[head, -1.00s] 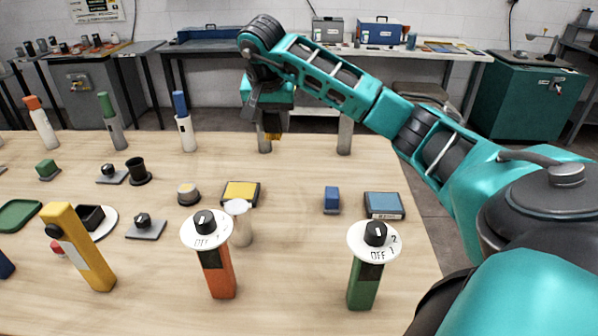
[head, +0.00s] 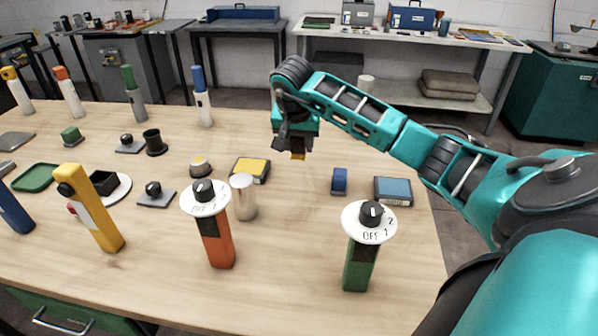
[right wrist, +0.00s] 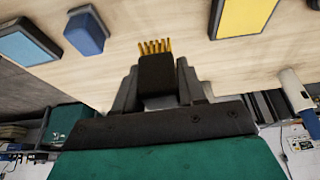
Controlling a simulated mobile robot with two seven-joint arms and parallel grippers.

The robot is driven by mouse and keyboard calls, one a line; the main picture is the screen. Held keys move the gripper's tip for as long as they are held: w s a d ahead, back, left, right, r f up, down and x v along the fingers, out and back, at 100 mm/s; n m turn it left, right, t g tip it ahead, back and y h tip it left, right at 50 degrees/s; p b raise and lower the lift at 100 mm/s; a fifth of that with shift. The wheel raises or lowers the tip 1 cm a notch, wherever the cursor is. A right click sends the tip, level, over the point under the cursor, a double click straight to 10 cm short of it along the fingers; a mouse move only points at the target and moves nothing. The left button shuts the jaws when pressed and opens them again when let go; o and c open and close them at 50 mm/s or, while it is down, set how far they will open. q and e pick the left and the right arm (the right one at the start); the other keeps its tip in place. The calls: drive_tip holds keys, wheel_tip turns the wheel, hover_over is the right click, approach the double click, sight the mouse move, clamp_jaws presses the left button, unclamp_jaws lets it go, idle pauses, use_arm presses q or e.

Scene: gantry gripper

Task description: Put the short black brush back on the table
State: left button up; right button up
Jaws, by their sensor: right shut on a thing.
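The short black brush has a dark body (right wrist: 157,78) and yellow bristles (right wrist: 155,46). My right gripper (head: 296,138) is shut on it, with a finger on each side in the right wrist view. In the head view only the yellow bristle end (head: 298,156) shows clearly, below the jaws. The brush hangs over the far right part of the wooden table (head: 300,250), bristles toward the tabletop. A gap to the surface seems to remain, but I cannot tell its size. My left gripper is not in view.
A blue block (head: 340,180), a blue pad (head: 393,190) and a yellow pad (head: 250,168) lie nearer than the brush. A white cylinder (head: 243,196), an orange-handled switch (head: 213,228) and a green-handled switch (head: 366,245) stand in front. Bare wood surrounds the brush.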

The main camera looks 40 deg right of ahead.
wheel_tip(320, 180, down, 8)
drive_tip(key=shift+f, duration=0.15)
idle(0.3)
drive_tip(key=shift+f+b, duration=0.2)
drive_tip(key=shift+b, duration=0.1)
drive_tip(key=o, duration=1.1)
drive_tip(key=shift+c, duration=0.2)
drive_tip(key=shift+r, duration=0.55)
drive_tip(key=p+v, duration=0.1)
drive_tip(key=v, duration=1)
drive_tip(key=shift+a, duration=0.15)
drive_tip(key=shift+s+a, duration=0.1)
drive_tip(key=shift+s, duration=0.1)
